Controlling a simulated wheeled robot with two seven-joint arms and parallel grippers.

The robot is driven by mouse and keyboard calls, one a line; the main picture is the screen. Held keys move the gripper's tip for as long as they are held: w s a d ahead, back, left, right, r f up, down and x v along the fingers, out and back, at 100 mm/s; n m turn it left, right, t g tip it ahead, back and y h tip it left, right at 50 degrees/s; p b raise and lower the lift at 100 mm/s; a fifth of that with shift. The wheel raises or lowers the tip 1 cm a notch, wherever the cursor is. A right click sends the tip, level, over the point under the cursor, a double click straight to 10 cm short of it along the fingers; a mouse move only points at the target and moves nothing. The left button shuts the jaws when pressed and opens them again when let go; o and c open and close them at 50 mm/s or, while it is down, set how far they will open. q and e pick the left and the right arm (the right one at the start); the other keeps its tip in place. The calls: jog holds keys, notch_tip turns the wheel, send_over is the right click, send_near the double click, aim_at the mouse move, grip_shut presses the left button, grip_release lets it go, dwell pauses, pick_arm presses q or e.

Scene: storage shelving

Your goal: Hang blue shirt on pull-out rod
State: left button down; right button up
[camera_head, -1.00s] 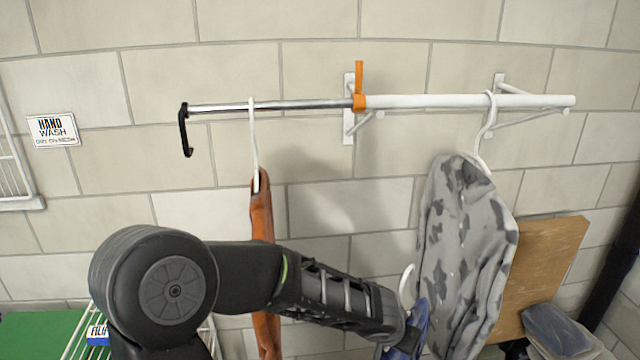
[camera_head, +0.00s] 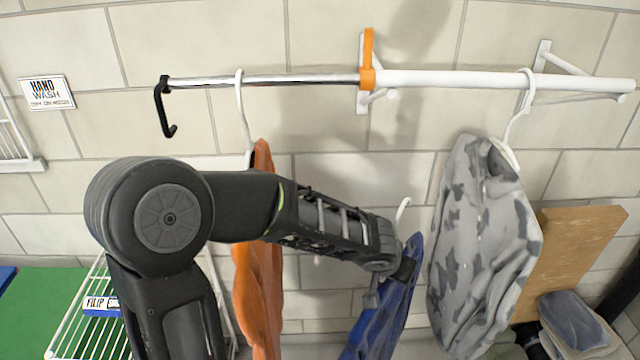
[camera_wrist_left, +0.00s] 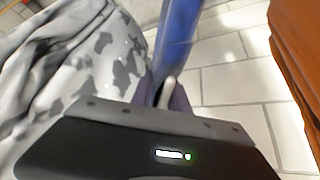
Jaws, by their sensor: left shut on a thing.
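The pull-out rod (camera_head: 300,80) is a thin silver bar drawn out to the left, with a black hooked end. It comes out of a white tube (camera_head: 480,81) at an orange clamp. My left gripper (camera_head: 402,272) is shut on the blue shirt (camera_head: 383,312). The shirt's white hanger hook (camera_head: 402,208) sticks up well below the white tube, apart from it, between the orange and grey garments. In the left wrist view the shirt (camera_wrist_left: 178,40) and part of the hanger (camera_wrist_left: 167,92) show beside the gripper. The fingertips are largely hidden. My right gripper is not in view.
An orange garment (camera_head: 262,290) hangs on the silver rod, behind my left arm. A grey patterned garment (camera_head: 480,240) hangs on the white tube to the right. A wooden board (camera_head: 570,255) is behind it. The rod between the orange garment's hanger and the clamp is free.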

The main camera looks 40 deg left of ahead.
pick_arm(q)
jog(key=s+a+r+n+y+p, duration=0.15)
jog(key=a+r, duration=0.25)
jog(key=r, duration=0.4)
jog(key=s+a+r+n+y+p, duration=0.1)
jog(key=s+a+r+n, duration=0.2)
jog(key=r, duration=0.5)
jog(key=s+a+r+n+g+y, duration=0.1)
jog(key=s+a+r+n, duration=0.1)
jog(key=s+r, duration=0.5)
notch_tip(320, 180, up, 3)
jog(key=shift+s+a+f+n+p, duration=0.1)
jog(key=shift+s+a+n+p, duration=0.3)
jog(key=shift+a, duration=0.2)
jog(key=shift+w, duration=0.1)
